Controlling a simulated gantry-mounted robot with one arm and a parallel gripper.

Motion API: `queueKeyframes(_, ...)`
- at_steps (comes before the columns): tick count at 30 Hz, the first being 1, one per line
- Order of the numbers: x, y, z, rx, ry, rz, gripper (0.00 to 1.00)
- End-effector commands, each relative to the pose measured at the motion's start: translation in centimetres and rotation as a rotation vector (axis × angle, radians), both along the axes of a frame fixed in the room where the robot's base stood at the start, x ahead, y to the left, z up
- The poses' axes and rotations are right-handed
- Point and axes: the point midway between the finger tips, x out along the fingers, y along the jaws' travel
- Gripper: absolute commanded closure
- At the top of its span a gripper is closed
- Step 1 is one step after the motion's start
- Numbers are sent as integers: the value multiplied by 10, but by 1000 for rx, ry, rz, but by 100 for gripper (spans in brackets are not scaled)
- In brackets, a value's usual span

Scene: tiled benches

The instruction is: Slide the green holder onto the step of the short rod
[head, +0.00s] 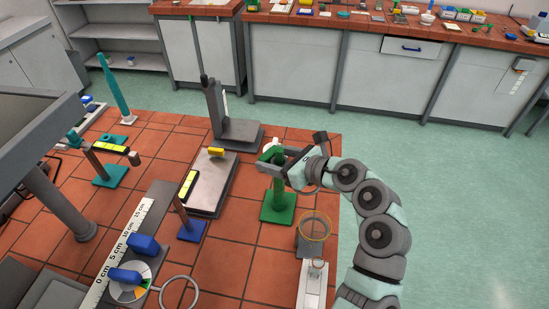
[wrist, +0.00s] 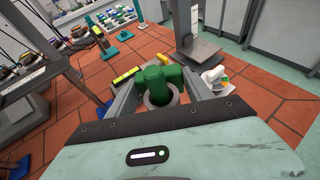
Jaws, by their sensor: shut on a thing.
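The green holder (head: 278,190) stands upright, with a square green base on the tiled bench and a thick green post. In the wrist view its round green top (wrist: 154,77) has a green side arm pointing right, and a grey ring shows around its lower part. My gripper (head: 277,163) is shut on the holder near its top, with one finger on each side; in the wrist view the gripper (wrist: 162,90) frames the post. Which rod is the short rod, and where its step is, I cannot tell.
A grey upright stand (head: 217,110) is behind my gripper, with a grey plate (head: 210,190) to the left. A blue-based rod (head: 190,230) and a teal-based rod (head: 110,175) stand further left. An orange-rimmed glass vessel (head: 314,229) is near my arm.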

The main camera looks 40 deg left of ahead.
Motion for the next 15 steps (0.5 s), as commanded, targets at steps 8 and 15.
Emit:
queueKeyframes(8,0,0,-6,1,-1,0,90)
queueKeyframes(15,0,0,-6,1,0,0,90)
